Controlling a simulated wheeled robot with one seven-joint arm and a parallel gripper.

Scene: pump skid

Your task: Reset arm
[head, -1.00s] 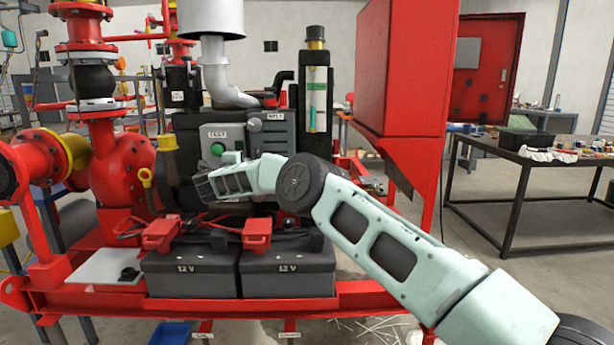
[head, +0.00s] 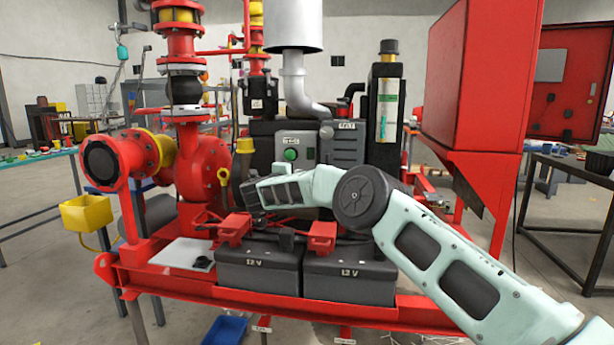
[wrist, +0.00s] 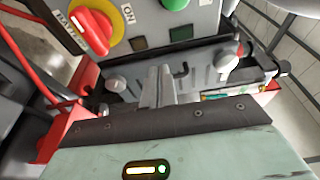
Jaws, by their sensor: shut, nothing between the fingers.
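My arm reaches in from the lower right of the head view, its pale green links bent at a dark round joint. My gripper (head: 258,197) is at the arm's far end, over the back of the two 12 V batteries and in front of the grey control box (head: 304,146) with a green button. In the wrist view my gripper's fingers (wrist: 158,88) are together, with nothing between them. Beyond them is a grey panel with a red rotary switch (wrist: 90,32) on a yellow ring, marked ON, and a green button (wrist: 175,3).
Black batteries (head: 259,272) with red terminal clamps (head: 322,236) sit close below my arm on the red skid frame (head: 200,295). A tall red cabinet (head: 480,85) stands to the right. A yellow bin (head: 87,213) is at left. Open floor shows at far left.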

